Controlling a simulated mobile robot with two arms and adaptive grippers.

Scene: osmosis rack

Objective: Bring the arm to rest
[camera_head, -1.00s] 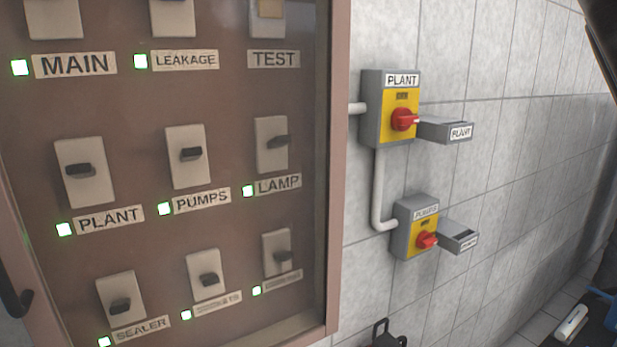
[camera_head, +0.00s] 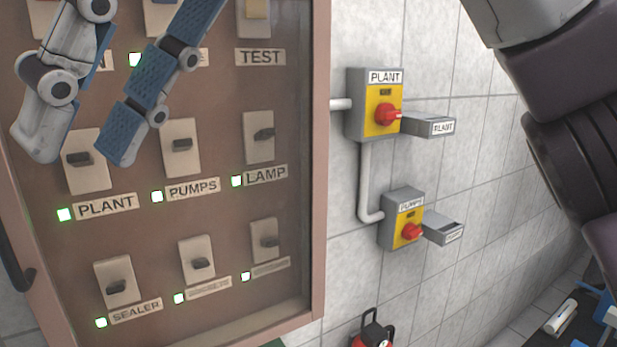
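My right gripper (camera_head: 79,158) hangs in from the top left. Its two fingers, with blue pads, point down and stand apart with nothing between them. It is in front of the switch panel (camera_head: 95,240) and covers part of the upper labels; its distance from the panel is hard to tell. Dark and white links of my arm (camera_head: 575,130) fill the right edge. My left gripper is not in view.
A grey-yellow PLANT isolator (camera_head: 375,105) and a PUMPS isolator (camera_head: 402,218), both with red knobs and protruding grey boxes, are on the tiled wall (camera_head: 440,290). A red and black object (camera_head: 372,330) stands below. A white cylinder (camera_head: 561,317) lies at lower right.

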